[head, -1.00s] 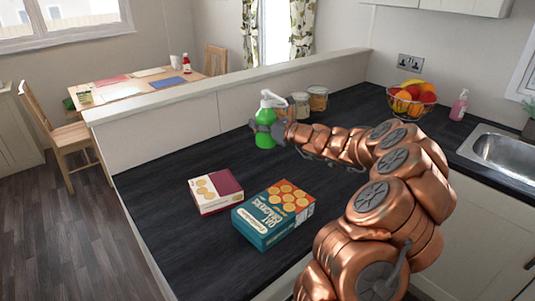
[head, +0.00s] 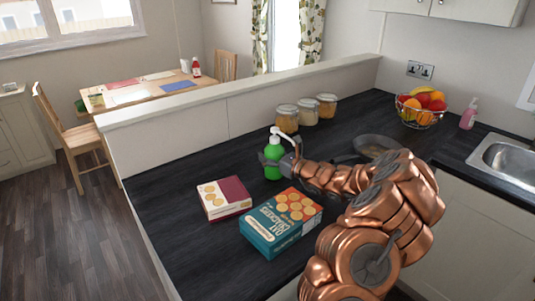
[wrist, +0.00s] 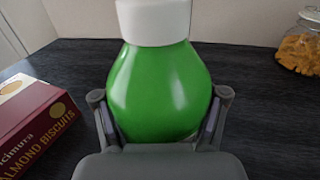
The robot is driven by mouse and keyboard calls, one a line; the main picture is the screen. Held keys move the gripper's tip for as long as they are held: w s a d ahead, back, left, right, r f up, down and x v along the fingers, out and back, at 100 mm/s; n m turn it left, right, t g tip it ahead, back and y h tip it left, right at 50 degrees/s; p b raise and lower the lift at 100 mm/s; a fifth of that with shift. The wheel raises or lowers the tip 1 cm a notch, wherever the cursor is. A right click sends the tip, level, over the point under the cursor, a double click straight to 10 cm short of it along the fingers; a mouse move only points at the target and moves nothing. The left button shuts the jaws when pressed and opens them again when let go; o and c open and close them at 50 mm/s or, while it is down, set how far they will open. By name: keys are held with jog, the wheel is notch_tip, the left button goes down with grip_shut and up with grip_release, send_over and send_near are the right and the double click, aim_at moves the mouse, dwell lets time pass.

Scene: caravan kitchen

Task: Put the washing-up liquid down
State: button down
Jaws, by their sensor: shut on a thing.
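The washing-up liquid (head: 273,161) is a green bottle with a white pump top. It stands upright at the dark worktop (head: 185,246), behind the biscuit boxes; I cannot tell whether its base touches the surface. My gripper (head: 277,163) is shut on the bottle from the right side. In the wrist view the green bottle (wrist: 160,85) fills the middle, with a finger of my gripper (wrist: 160,120) on each side of it. The bottle's base is hidden behind the gripper there.
An almond biscuit box (head: 224,198) and an oat crackers box (head: 281,222) lie in front of the bottle. Several glass jars (head: 308,111) stand behind it by the ledge. A dark pan (head: 376,146), fruit basket (head: 421,107), pink soap bottle (head: 469,114) and sink (head: 508,158) are to the right.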

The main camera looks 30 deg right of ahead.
dwell(0.3)
jog(key=shift+c, duration=0.3)
grip_release()
jog(key=shift+f, duration=0.1)
jog(key=b+v, duration=0.2)
jog(key=v, duration=0.8)
jog(key=shift+s+d, duration=0.15)
jog(key=shift+v, duration=0.85)
